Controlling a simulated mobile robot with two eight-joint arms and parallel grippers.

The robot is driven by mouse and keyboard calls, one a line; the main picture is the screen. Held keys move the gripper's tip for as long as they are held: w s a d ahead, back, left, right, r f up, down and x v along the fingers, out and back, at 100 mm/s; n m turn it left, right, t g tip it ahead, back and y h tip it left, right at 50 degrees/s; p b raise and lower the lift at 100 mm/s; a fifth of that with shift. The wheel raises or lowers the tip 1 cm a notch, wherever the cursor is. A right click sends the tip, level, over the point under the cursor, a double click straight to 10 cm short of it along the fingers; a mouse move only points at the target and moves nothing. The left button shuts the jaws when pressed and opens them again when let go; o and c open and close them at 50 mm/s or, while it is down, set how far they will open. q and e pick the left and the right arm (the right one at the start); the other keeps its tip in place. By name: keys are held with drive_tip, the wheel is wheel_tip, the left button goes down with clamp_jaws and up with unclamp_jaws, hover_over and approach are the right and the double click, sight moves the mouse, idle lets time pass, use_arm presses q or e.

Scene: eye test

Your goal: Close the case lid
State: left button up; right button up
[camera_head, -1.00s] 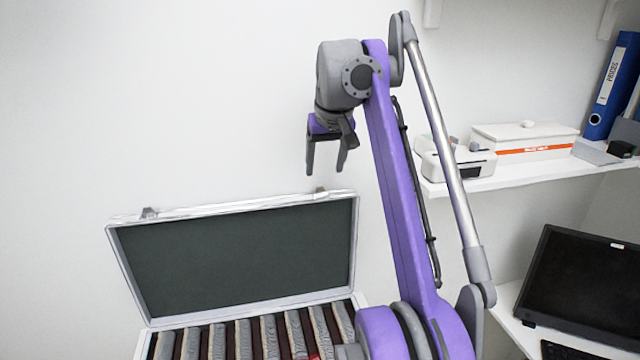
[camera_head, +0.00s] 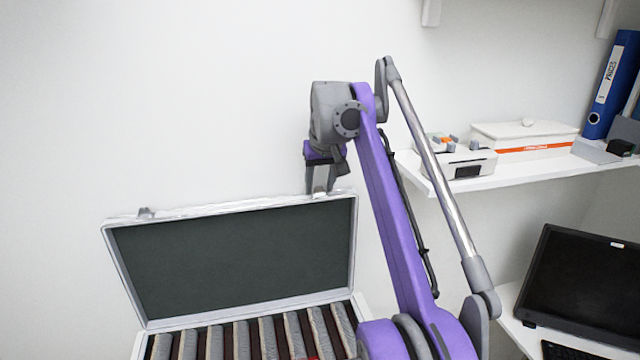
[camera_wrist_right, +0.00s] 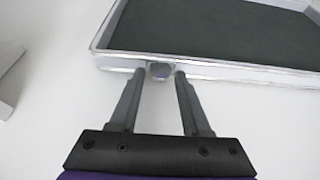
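The case (camera_head: 142,345) stands open at the bottom of the head view, with a silver rim and a dark-lined lid (camera_head: 235,262) standing up at the back. The lid's top edge carries two latch pieces, one at the left (camera_head: 146,213) and one at the right. My right gripper (camera_head: 320,191) is at the right part of that top edge. In the right wrist view my right gripper (camera_wrist_right: 160,74) has its fingers apart, with the right latch piece (camera_wrist_right: 160,71) between the tips; contact is unclear. The lid lining (camera_wrist_right: 215,35) shows beyond it. My left gripper is not in view.
Several grey and dark red strips lie in the case base. A shelf (camera_head: 530,178) at the right holds a white box (camera_head: 520,138), a small device (camera_head: 468,168) and a blue binder (camera_head: 610,85). A dark monitor (camera_head: 585,285) stands below. The wall left of the lid is clear.

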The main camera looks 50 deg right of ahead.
clamp_jaws()
idle(1.0)
